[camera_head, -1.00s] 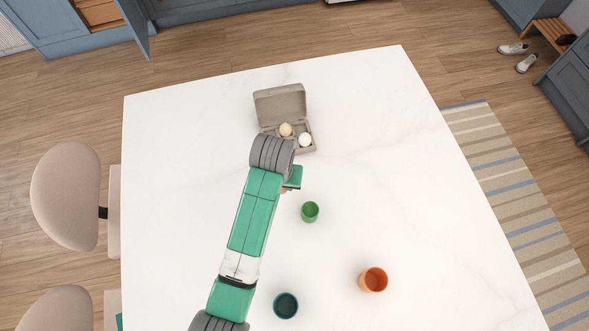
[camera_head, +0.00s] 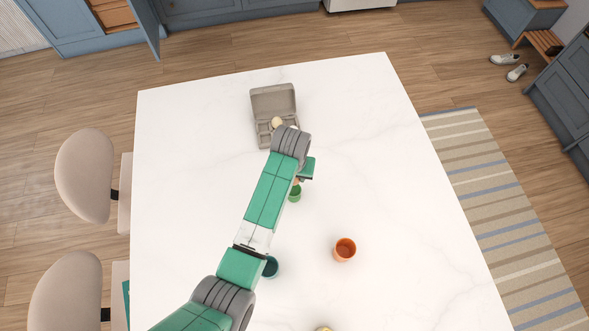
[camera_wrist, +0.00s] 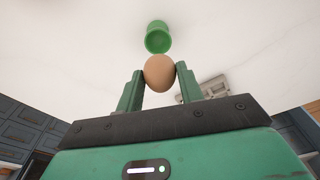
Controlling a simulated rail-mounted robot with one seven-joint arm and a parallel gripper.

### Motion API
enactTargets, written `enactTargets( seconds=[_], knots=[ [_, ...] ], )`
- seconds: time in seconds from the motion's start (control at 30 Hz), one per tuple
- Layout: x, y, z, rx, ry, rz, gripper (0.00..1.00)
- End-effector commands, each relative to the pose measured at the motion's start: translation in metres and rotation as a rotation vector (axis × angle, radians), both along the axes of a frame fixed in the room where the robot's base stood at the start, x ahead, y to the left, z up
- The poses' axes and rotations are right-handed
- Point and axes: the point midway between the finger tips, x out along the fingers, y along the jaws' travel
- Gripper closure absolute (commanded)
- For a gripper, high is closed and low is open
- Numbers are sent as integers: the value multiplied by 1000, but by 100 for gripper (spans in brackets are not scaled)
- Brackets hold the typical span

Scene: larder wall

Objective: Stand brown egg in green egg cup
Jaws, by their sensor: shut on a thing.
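The brown egg (camera_wrist: 159,72) is held between the two fingers of my gripper (camera_wrist: 159,88) in the wrist view. In the head view my gripper (camera_head: 303,179) is partly hidden by my arm, and only a sliver of the egg (camera_head: 297,181) shows. The bright green egg cup (camera_head: 295,195) stands on the white table directly below the gripper in that view. In the wrist view the cup (camera_wrist: 158,36) appears just beyond the egg, nearly in line with it. Whether egg and cup touch, I cannot tell.
An open grey egg carton (camera_head: 273,100) with a pale egg (camera_head: 277,123) stands behind, partly hidden by my arm. A dark teal cup (camera_head: 271,267) and an orange cup (camera_head: 345,249) stand nearer the front. A yellowish thing (camera_head: 324,328) shows at the bottom edge. The table's right side is clear.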

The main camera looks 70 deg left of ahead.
Motion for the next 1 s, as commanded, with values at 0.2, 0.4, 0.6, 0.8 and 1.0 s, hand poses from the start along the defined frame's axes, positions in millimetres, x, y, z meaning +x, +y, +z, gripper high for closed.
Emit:
enactTargets(
  seconds=[0.2,0.4,0.6,0.8,1.0],
  knots=[
    [0,0,-31,1,-1,0,86],
    [0,0,-50,0,0,0,86],
    [0,0,-71,-1,1,-1,86],
    [0,0,-78,0,0,-1,86],
    [0,0,-78,-1,1,-1,86]
  ],
)
